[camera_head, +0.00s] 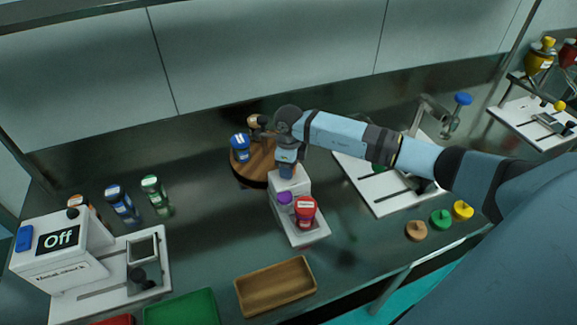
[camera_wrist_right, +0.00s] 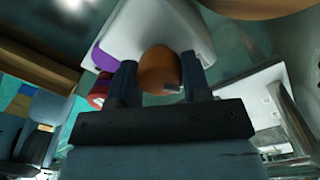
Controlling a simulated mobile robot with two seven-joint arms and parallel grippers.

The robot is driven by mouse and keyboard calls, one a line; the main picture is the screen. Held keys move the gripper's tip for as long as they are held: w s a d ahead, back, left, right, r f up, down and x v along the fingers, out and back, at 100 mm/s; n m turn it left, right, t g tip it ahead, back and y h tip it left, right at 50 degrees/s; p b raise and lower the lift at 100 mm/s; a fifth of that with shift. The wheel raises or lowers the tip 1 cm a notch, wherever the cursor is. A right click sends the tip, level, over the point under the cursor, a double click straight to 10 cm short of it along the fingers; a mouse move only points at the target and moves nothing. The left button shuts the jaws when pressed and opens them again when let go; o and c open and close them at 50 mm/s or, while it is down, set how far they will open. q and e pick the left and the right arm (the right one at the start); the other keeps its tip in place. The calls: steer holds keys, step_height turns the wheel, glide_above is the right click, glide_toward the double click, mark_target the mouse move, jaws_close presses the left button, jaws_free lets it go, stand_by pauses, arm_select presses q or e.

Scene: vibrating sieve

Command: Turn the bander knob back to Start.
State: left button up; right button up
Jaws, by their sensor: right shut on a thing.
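A small white device (camera_head: 296,187) stands in the middle of the counter, with a purple round part (camera_head: 284,197) and a red labelled container (camera_head: 305,211) at its front. My right gripper (camera_head: 286,172) reaches down at the back top of this device. In the right wrist view its two fingers (camera_wrist_right: 160,85) are shut on an orange-brown rounded knob (camera_wrist_right: 160,68). The purple part (camera_wrist_right: 102,58) and the white device (camera_wrist_right: 160,25) show behind it. In the head view the gripper hides the knob. No Start mark is legible. My left gripper is not in view.
A round wooden stand (camera_head: 250,170) with a blue-lidded jar (camera_head: 240,149) is close behind the device. A white machine reading "Off" (camera_head: 58,238) stands at the left. A wooden tray (camera_head: 240,294) lies in front. Brown (camera_head: 416,230), green (camera_head: 441,219) and yellow (camera_head: 463,210) pieces lie at right.

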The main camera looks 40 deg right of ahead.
steer(key=m, duration=0.5)
steer(key=shift+m, duration=0.3)
steer(key=m+p, duration=0.1)
steer(key=m, duration=0.2)
steer(key=shift+m, duration=1.2)
steer(key=m+p, duration=0.2)
steer(key=m, duration=0.4)
steer(key=shift+r, duration=0.1)
steer(key=m+p, duration=0.2)
steer(key=m, duration=0.4)
steer(key=shift+t, duration=0.3)
steer(key=shift+m+p, duration=0.3)
steer(key=shift+m, duration=0.1)
steer(key=o, duration=0.9)
steer(key=shift+s, duration=0.1)
steer(key=shift+o, duration=0.2)
step_height(320, 180, up, 14)
steer(key=b, duration=0.1)
steer(key=shift+s, duration=0.25)
